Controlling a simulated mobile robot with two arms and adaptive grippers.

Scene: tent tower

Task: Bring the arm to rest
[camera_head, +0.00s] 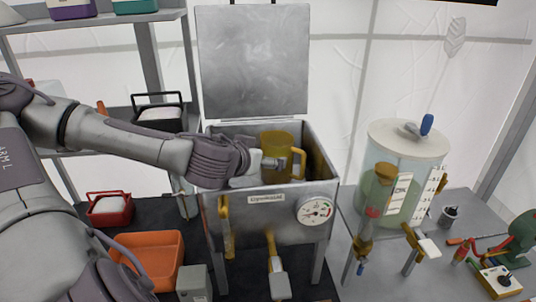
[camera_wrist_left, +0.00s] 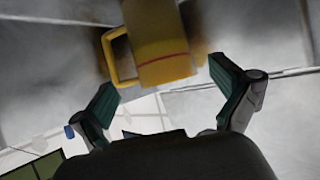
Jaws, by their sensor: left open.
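My left arm (camera_head: 130,140) reaches in from the left, and my left gripper (camera_head: 272,163) is over the open metal box, at its left side. In the left wrist view the gripper (camera_wrist_left: 168,95) has its two fingers spread wide with nothing between them. A yellow mug (camera_head: 279,150) with a handle is inside the box, right by the fingertips. It also shows in the left wrist view (camera_wrist_left: 158,35), beyond the fingers and apart from them. My right gripper does not show.
The metal box (camera_head: 270,222) has a raised lid (camera_head: 254,62), a dial (camera_head: 315,211) and a tap below. A clear tank (camera_head: 400,175) stands to the right. An orange bin (camera_head: 150,258), a red basket (camera_head: 109,208) and shelves (camera_head: 100,20) are at the left.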

